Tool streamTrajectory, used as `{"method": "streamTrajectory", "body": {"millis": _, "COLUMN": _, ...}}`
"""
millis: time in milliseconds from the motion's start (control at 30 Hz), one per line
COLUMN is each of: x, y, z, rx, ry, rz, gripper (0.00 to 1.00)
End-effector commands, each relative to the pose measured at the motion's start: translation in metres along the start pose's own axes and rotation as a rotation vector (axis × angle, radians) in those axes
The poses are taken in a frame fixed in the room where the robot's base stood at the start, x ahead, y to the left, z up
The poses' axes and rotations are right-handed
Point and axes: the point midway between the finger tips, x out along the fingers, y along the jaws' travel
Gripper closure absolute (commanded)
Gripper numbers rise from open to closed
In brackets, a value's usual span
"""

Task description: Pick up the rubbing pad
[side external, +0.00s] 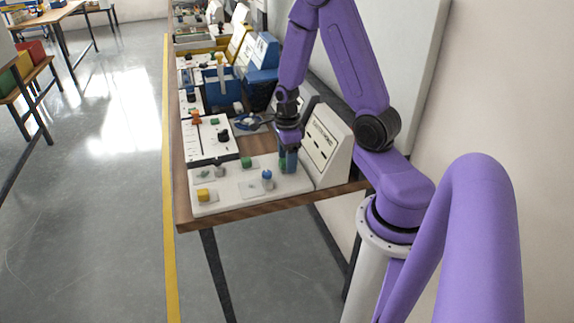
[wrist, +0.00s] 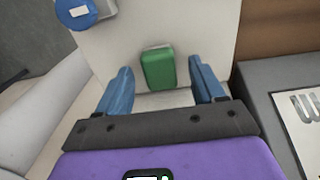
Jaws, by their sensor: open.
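I cannot tell for sure which item is the rubbing pad. A green block (wrist: 158,72) stands on the white board in the wrist view, between and a little beyond my gripper's fingers. My gripper (wrist: 160,64) is open, with one blue finger on each side of the block and visible gaps between. In the side external view my gripper (side external: 288,168) points down low over the right part of the white board (side external: 225,200). There the block is mostly hidden by the fingers.
A blue round-topped piece (side external: 267,175) stands left of my gripper; a blue disc with a white patch (wrist: 76,12) shows in the wrist view. A slanted lettered panel (side external: 325,145) rises close on the right.

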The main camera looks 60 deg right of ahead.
Motion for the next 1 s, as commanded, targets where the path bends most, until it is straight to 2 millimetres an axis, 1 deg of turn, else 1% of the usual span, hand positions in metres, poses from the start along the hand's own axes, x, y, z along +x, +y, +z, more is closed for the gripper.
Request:
{"method": "streamTrajectory", "body": {"millis": 100, "x": 0.0096, "y": 0.0005, "z": 0.0003, "rx": -0.001, "ry": 0.001, "rz": 0.002, "gripper": 0.32}}
{"method": "streamTrajectory", "body": {"millis": 200, "x": 0.0132, "y": 0.0002, "z": 0.0003, "rx": 0.000, "ry": 0.000, "rz": 0.000, "gripper": 0.32}}
{"method": "streamTrajectory", "body": {"millis": 467, "x": 0.0138, "y": 0.0000, "z": 0.0005, "rx": 0.000, "ry": -0.001, "rz": -0.001, "gripper": 0.32}}
{"method": "streamTrajectory", "body": {"millis": 500, "x": 0.0137, "y": 0.0001, "z": 0.0005, "rx": 0.000, "ry": -0.001, "rz": -0.001, "gripper": 0.45}}
{"method": "streamTrajectory", "body": {"millis": 567, "x": 0.0137, "y": 0.0001, "z": 0.0005, "rx": 0.000, "ry": -0.001, "rz": -0.001, "gripper": 0.64}}
{"method": "streamTrajectory", "body": {"millis": 600, "x": 0.0137, "y": 0.0001, "z": 0.0005, "rx": 0.000, "ry": -0.001, "rz": -0.001, "gripper": 0.78}}
{"method": "streamTrajectory", "body": {"millis": 633, "x": 0.0137, "y": 0.0001, "z": 0.0005, "rx": 0.000, "ry": -0.001, "rz": -0.001, "gripper": 0.87}}
{"method": "streamTrajectory", "body": {"millis": 667, "x": 0.0137, "y": 0.0002, "z": 0.0005, "rx": 0.000, "ry": -0.001, "rz": -0.001, "gripper": 0.89}}
{"method": "streamTrajectory", "body": {"millis": 700, "x": 0.0136, "y": 0.0001, "z": 0.0005, "rx": -0.001, "ry": -0.001, "rz": -0.001, "gripper": 0.94}}
{"method": "streamTrajectory", "body": {"millis": 1000, "x": 0.0119, "y": 0.0000, "z": 0.0007, "rx": -0.001, "ry": -0.001, "rz": -0.001, "gripper": 0.94}}
